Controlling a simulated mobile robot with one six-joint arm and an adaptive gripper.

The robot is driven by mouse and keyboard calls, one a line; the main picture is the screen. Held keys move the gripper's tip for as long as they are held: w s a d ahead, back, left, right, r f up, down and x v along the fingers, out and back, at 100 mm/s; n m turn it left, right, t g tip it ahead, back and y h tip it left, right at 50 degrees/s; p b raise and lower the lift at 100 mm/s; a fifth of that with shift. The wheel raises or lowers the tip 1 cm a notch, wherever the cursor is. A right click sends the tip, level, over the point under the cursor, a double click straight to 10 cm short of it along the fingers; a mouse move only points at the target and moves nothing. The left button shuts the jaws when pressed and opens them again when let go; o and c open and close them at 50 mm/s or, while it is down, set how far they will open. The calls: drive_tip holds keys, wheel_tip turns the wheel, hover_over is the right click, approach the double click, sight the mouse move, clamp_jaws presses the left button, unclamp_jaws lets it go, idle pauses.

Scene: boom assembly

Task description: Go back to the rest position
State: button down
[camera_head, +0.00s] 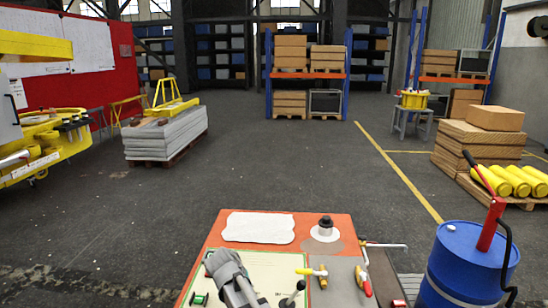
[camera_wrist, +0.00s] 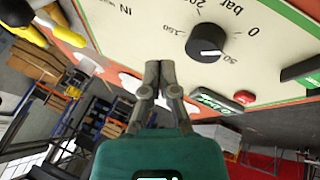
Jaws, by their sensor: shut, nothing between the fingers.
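My gripper (camera_wrist: 160,70) is shut and empty in the wrist view, its two grey fingers meeting in front of the teal gripper body. A cream control panel (camera_wrist: 130,30) with an orange border fills the upper part of that view. In the head view my grey arm end covers part of the same panel (camera_head: 272,266), and the fingertips cannot be made out.
The orange tabletop (camera_head: 215,238) holds a white sheet (camera_head: 258,227), a black knob piece (camera_head: 325,225) and yellow-handled tools (camera_head: 318,272). A blue drum (camera_head: 462,262) with a red-handled pump stands close at right. The floor (camera_head: 270,165) beyond is clear, with pallets and racks farther back.

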drive_tip(key=s+d+r+m+g+y+p, duration=0.1)
drive_tip(key=s+d+p, duration=0.1)
drive_tip(key=s+d, duration=0.3)
drive_tip(key=s+d+r+m+g+y+p, duration=0.1)
drive_tip(key=s+d, duration=0.4)
drive_tip(key=d, duration=0.7)
drive_tip(key=s+d+r+g+y+p, duration=0.2)
drive_tip(key=s+d+g+p, duration=0.1)
drive_tip(key=d, duration=0.5)
drive_tip(key=shift+s+d+r+m+p, duration=0.2)
drive_tip(key=shift+s+r+m+p, duration=0.2)
drive_tip(key=shift+s, duration=0.7)
